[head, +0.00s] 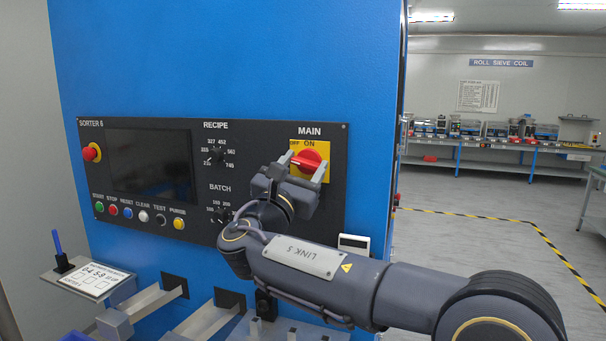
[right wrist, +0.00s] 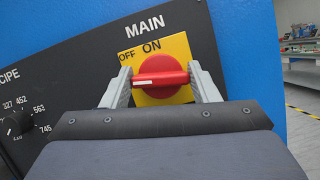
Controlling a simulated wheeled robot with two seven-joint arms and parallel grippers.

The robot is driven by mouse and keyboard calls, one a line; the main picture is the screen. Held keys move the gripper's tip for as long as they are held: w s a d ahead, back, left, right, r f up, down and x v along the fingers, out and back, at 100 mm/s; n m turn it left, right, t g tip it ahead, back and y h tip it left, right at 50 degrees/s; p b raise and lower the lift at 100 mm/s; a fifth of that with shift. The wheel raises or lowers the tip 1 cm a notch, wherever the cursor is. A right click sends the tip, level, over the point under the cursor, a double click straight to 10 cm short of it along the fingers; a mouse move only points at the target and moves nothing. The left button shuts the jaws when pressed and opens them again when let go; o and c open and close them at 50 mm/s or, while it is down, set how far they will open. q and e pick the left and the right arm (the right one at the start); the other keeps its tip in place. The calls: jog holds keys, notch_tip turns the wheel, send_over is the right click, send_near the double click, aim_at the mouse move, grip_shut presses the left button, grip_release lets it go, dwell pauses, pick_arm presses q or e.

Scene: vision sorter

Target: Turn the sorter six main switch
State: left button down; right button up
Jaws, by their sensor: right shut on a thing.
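The main switch (head: 308,161) is a red rotary handle on a yellow plate marked OFF and ON, at the right end of the black SORTER 6 panel (head: 262,135). My right gripper (head: 304,166) is shut on the handle. In the right wrist view my right gripper (right wrist: 163,84) has one grey finger at each end of the red handle (right wrist: 165,72). The handle's white mark lies on its left half, below the OFF label. The ON label is above the handle. My left gripper is not in view.
A red stop button (head: 90,153), a dark screen (head: 150,165), dials and a row of small buttons share the panel. Chutes (head: 160,300) stick out below. A bench (head: 490,165) with equipment stands far right, behind open floor with yellow-black tape.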

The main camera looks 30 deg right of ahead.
jog(key=m+g, duration=0.1)
jog(key=m, duration=0.1)
jog(key=m+b, duration=0.1)
jog(key=m, duration=0.1)
jog(key=shift+a+f+g+h, duration=0.1)
jog(key=shift+f+g+h, duration=0.05)
jog(key=shift+g+h, duration=0.2)
jog(key=m+g, duration=0.1)
jog(key=m, duration=0.1)
jog(key=m+g+b, duration=0.1)
jog(key=m, duration=0.2)
jog(key=shift+g, duration=0.25)
jog(key=m+g, duration=0.1)
jog(key=m, duration=0.1)
jog(key=m+g, duration=0.1)
jog(key=m, duration=0.2)
jog(key=shift+r, duration=0.2)
jog(key=shift+m+g+y, duration=0.5)
jog(key=shift+m+y, duration=0.45)
jog(key=shift+m, duration=1.45)
jog(key=o, duration=1)
